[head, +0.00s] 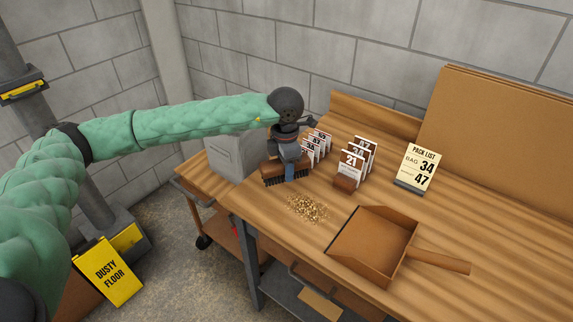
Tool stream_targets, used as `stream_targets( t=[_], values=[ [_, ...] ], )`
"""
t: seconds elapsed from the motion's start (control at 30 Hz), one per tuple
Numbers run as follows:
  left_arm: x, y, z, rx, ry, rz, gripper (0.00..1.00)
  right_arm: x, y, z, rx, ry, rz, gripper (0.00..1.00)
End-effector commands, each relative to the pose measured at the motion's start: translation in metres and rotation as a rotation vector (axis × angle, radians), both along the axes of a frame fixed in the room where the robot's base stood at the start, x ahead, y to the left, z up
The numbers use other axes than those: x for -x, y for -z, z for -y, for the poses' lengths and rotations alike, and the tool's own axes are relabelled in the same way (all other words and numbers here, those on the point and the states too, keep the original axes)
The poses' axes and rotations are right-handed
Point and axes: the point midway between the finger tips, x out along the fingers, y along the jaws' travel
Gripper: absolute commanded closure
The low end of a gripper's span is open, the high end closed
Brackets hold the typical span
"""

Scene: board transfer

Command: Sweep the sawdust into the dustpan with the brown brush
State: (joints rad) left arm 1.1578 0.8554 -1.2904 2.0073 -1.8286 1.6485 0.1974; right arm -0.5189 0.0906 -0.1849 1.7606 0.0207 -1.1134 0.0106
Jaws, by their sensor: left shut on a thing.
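The brown brush (272,174) has a brown back and dark bristles. My left gripper (291,170) is shut on it, at the left end of the workbench, behind and left of the sawdust. I cannot tell whether the bristles touch the bench top. The sawdust (307,208) lies in a loose tan patch near the front edge of the bench. The brown dustpan (373,242) lies to the right of the sawdust, with its handle pointing right. No sawdust shows in its bare pan. My right gripper is not in view.
Several numbered cards (351,166) stand in holders behind the sawdust. A pack list sign (417,168) stands farther right, before a large brown board (495,145). A grey bin (233,153) is left of the brush. A yellow dusty floor sign (108,271) stands on the floor.

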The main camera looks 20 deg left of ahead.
Motion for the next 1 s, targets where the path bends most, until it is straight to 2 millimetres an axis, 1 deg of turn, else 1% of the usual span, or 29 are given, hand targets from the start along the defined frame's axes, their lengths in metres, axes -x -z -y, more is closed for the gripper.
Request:
stream_targets(
  t=[0.1, 0.2, 0.33, 0.47, 0.67, 0.9, 1.0],
  values=[
    [-0.004, -0.005, 0.0, -0.001, -0.145, 0.002, 0.77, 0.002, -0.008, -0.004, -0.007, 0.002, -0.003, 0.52],
    [-0.006, -0.007, 0.001, -0.001, -0.235, 0.001, 0.77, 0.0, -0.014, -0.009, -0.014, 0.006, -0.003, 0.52],
    [-0.007, -0.009, 0.001, -0.001, -0.296, 0.001, 0.77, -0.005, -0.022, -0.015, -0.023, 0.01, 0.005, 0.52],
    [-0.007, -0.007, 0.001, -0.001, -0.311, 0.001, 0.77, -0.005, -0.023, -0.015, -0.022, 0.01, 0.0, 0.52],
    [-0.007, 0.007, 0.001, 0.0, -0.31, 0.0, 0.77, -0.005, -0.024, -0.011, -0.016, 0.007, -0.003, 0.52],
    [-0.007, 0.03, 0.001, 0.0, -0.309, 0.0, 0.77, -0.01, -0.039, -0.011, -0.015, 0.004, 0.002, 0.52],
    [-0.007, 0.036, 0.001, -0.001, -0.309, 0.001, 0.77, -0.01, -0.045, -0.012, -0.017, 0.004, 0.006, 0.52]
  ],
)
